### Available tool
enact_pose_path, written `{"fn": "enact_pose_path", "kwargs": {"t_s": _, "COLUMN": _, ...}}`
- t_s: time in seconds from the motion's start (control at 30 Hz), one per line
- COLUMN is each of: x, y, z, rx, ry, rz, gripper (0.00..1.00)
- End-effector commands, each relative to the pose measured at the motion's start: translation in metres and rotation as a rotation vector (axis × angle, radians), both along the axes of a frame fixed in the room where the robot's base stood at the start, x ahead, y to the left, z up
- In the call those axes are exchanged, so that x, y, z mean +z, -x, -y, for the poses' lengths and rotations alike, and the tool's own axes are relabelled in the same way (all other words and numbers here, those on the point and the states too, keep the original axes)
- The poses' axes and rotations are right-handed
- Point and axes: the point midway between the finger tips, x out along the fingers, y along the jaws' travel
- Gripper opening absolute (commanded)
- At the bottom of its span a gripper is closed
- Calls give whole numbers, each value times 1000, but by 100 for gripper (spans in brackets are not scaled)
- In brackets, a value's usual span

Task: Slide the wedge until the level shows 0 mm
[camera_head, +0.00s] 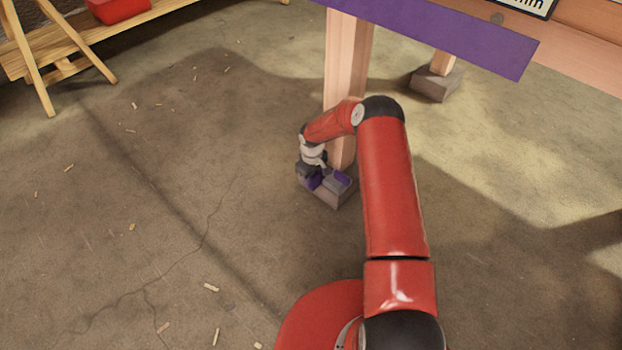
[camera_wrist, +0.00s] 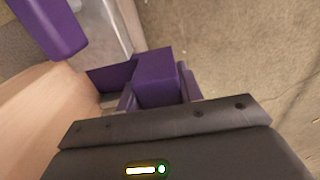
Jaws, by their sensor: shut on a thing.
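The wedge (camera_wrist: 158,75), a purple block, is in my gripper in the wrist view. My gripper (camera_head: 316,176) is low at the foot of a wooden leg (camera_head: 348,70), shut on the wedge. In the head view the wedge is mostly hidden by the gripper, and purple parts show on both sides of the jaws, beside a grey block (camera_head: 338,199) under the leg. A level display (camera_head: 537,5) at the top right is cut off by the frame; only "mm" can be read, not its number.
A purple beam (camera_head: 450,38) crosses above the leg. A second leg stands on a grey block (camera_head: 437,83) behind, to the right. A wooden trestle (camera_head: 60,52) with a red box (camera_head: 118,9) is at the upper left. The floor at left is open, with scattered wood chips.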

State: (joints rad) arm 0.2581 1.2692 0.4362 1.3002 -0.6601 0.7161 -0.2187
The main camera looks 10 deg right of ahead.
Motion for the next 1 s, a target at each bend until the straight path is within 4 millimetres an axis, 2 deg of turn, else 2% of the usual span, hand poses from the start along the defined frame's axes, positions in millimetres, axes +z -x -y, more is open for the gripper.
{"fn": "enact_pose_path", "kwargs": {"t_s": 0.33, "x": 0, "y": -4, "z": 6, "rx": -1, "ry": 2, "rz": 3, "gripper": 0}}
{"fn": "enact_pose_path", "kwargs": {"t_s": 0.37, "x": 0, "y": -4, "z": 6, "rx": -1, "ry": 2, "rz": 3, "gripper": 39}}
{"fn": "enact_pose_path", "kwargs": {"t_s": 0.5, "x": 0, "y": -4, "z": 5, "rx": -1, "ry": 1, "rz": 2, "gripper": 57}}
{"fn": "enact_pose_path", "kwargs": {"t_s": 0.8, "x": 2, "y": -4, "z": 5, "rx": 0, "ry": 1, "rz": 2, "gripper": 58}}
{"fn": "enact_pose_path", "kwargs": {"t_s": 0.87, "x": 6, "y": -4, "z": 5, "rx": 0, "ry": 2, "rz": 3, "gripper": 58}}
{"fn": "enact_pose_path", "kwargs": {"t_s": 1.0, "x": 28, "y": -5, "z": 6, "rx": 0, "ry": 2, "rz": 4, "gripper": 58}}
